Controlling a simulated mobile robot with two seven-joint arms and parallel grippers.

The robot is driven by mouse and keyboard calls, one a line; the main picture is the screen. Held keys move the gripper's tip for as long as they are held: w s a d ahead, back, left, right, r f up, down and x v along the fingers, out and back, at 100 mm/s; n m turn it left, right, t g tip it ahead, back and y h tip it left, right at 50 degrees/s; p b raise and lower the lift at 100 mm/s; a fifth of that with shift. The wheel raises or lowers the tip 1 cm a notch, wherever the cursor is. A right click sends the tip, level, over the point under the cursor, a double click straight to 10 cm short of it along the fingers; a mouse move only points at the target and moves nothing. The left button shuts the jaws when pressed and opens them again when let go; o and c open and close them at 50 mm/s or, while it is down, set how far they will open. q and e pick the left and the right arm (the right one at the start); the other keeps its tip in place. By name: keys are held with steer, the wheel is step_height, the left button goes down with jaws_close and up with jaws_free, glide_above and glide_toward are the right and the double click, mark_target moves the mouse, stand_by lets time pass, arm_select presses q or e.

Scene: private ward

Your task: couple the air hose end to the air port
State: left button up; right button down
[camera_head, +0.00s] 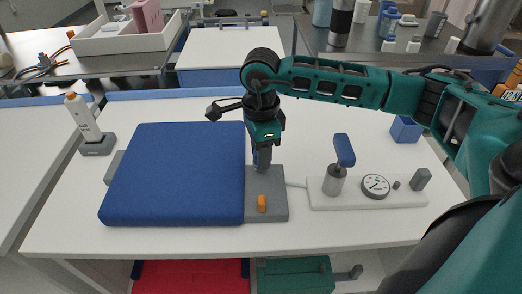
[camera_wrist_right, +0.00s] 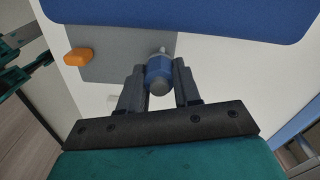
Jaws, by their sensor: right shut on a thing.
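My right gripper (camera_head: 262,165) points down over the grey block (camera_head: 280,207) beside the blue pad. It is shut on a small blue fitting with a grey end, which I take as the air hose end (camera_wrist_right: 159,72). The fitting sits between the dark fingertips (camera_wrist_right: 160,88) in the wrist view. A small pale metal tip (camera_wrist_right: 163,49) shows just beyond it, close to the block and the pad edge; it may be part of the air port. I cannot tell whether fitting and port touch. My left gripper is not clearly seen.
The blue pad (camera_head: 175,175) fills the table's left middle. An orange lever (camera_head: 262,203) stands on the block's near part. Right of it is a white board (camera_head: 325,202) with a blue-handled lever (camera_head: 344,150) and a gauge (camera_head: 376,186). A white bottle (camera_head: 84,116) stands far left.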

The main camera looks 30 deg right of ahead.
steer(key=shift+f+b, duration=0.45)
steer(key=shift+f, duration=0.1)
steer(key=shift+f+b, duration=0.35)
steer(key=shift+f, duration=0.1)
steer(key=c, duration=0.7)
jaws_free()
